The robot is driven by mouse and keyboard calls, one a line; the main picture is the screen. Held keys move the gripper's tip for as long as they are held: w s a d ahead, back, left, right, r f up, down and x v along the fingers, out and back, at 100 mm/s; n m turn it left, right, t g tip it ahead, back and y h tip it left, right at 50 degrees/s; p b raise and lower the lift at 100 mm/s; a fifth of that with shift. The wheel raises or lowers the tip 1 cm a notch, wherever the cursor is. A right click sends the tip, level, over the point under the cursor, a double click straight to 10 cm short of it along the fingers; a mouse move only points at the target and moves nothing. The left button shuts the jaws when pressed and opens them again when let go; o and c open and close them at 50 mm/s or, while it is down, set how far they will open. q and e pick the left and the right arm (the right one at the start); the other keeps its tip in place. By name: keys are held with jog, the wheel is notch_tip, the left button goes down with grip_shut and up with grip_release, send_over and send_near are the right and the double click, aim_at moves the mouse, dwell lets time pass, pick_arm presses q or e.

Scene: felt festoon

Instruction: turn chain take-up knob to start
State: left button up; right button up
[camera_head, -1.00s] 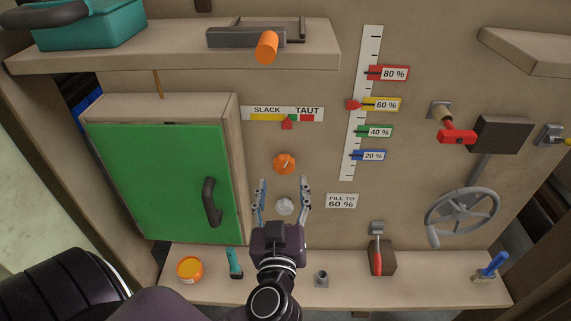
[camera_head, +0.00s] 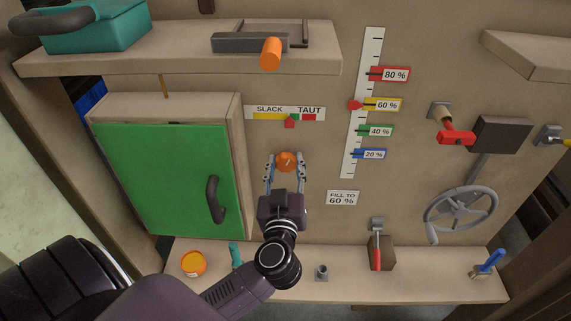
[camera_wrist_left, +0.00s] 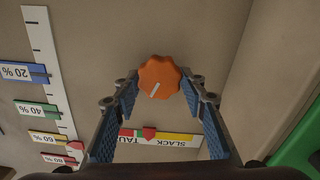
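An orange scalloped knob (camera_head: 286,161) with a white mark is on the wall panel, just below the SLACK–TAUT gauge (camera_head: 260,114). In the left wrist view the knob (camera_wrist_left: 160,77) lies between the blue-padded fingertips (camera_wrist_left: 158,82); small gaps seem to remain on both sides. The white mark points down and slightly left there. My right gripper is not in view.
A green door (camera_head: 163,180) with a dark handle is left of my gripper. A vertical percent scale (camera_head: 362,100) and a grey handwheel (camera_head: 461,208) are to the right. An upper shelf (camera_head: 180,52) holds a teal box. The lower ledge (camera_head: 345,289) carries an orange tub (camera_head: 193,263).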

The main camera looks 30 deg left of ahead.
pick_arm(q)
jog(key=c, duration=0.6)
